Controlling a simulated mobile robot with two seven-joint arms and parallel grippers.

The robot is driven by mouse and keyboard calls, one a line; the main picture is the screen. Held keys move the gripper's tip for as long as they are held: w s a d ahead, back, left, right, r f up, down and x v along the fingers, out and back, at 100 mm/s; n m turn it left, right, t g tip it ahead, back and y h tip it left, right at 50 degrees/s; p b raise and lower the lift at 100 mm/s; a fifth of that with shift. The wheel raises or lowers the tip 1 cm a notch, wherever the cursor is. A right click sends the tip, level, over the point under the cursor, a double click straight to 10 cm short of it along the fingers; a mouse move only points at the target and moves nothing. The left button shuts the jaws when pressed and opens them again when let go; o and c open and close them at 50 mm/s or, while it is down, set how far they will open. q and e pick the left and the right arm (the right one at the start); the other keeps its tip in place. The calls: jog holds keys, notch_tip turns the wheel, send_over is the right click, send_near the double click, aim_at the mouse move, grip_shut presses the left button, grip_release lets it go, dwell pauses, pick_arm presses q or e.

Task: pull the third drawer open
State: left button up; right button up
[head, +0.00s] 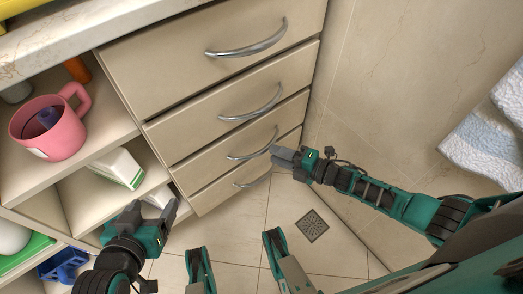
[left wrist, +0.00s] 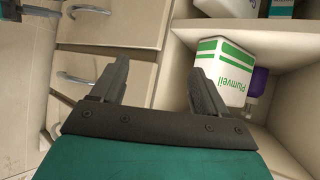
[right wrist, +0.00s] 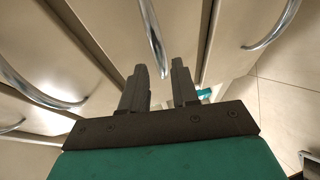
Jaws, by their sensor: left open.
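The cabinet has a stack of drawers with curved metal handles, all looking shut. The third drawer (head: 215,160) is second from the bottom, and its handle (head: 250,146) runs slantwise across its front. My right gripper (head: 274,153) is at the right end of this handle. In the right wrist view the handle (right wrist: 150,30) runs down to the gap between my right fingertips (right wrist: 157,72). These fingers are partly apart; contact is unclear. My left gripper (head: 155,212) is open and empty, in front of the lower shelves; its fingers (left wrist: 156,78) show wide apart.
A tiled wall stands close on the right, with a towel (head: 490,135). The floor around the drain (head: 311,226) is clear.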

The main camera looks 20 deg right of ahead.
aim_at(262, 148)
jog(key=b+x, duration=0.1)
jog(key=x, duration=0.5)
jog(key=shift+c, duration=0.2)
grip_shut()
